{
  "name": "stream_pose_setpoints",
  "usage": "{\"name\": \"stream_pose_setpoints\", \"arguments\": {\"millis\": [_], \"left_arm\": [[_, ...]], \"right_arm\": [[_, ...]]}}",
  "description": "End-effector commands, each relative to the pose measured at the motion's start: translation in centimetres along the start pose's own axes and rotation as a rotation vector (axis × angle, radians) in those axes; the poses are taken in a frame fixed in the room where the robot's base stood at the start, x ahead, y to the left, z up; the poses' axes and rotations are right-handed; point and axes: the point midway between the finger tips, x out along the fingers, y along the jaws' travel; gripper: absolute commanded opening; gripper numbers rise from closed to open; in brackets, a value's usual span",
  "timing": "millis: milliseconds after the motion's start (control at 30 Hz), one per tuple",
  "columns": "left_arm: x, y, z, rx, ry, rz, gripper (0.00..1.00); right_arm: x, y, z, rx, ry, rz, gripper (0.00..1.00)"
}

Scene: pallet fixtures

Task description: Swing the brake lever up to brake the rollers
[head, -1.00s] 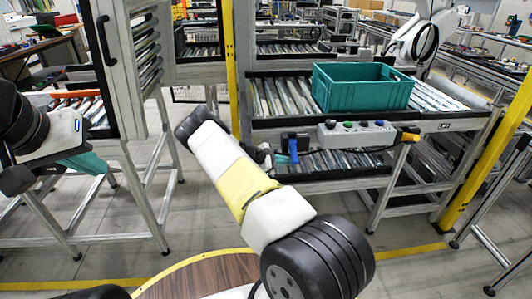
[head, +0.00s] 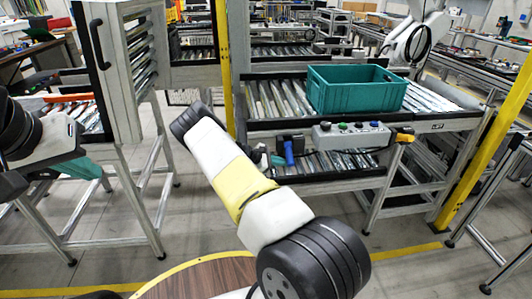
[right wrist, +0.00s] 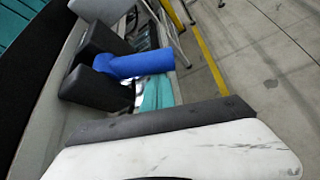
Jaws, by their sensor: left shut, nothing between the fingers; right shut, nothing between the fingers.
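The brake lever (head: 289,153) is a blue handle on a black block at the front of the roller conveyor (head: 268,125). It hangs down in the head view. In the right wrist view the blue lever (right wrist: 140,65) sticks out from black blocks. My right gripper (head: 276,159) is just left of the lever, mostly hidden behind my forearm. Its teal fingers (right wrist: 157,93) are shut and empty beside the lever in the wrist view; contact cannot be told. My left gripper (head: 88,168) is shut and empty at the far left, away from the lever.
A teal crate (head: 357,94) stands on the upper rollers. A grey control box (head: 350,135) with buttons sits right of the lever. A yellow post (head: 226,70) rises left of the conveyor. A framed rack (head: 118,70) stands at the left.

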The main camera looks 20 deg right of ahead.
Motion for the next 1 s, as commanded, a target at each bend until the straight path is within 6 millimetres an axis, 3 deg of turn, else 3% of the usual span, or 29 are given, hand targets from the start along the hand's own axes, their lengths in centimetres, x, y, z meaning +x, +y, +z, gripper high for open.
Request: {"name": "stream_pose_setpoints", "arguments": {"millis": [367,1000], "left_arm": [[0.0,0.0,0.0,0.0,0.0,0.0,0.0],[0.0,0.0,0.0,0.0,0.0,0.0,0.0]], "right_arm": [[-0.4,0.0,1.0,-0.104,-0.002,-0.067,0.0],[-2.4,0.6,4.3,-0.591,-0.001,-0.353,0.0]]}}
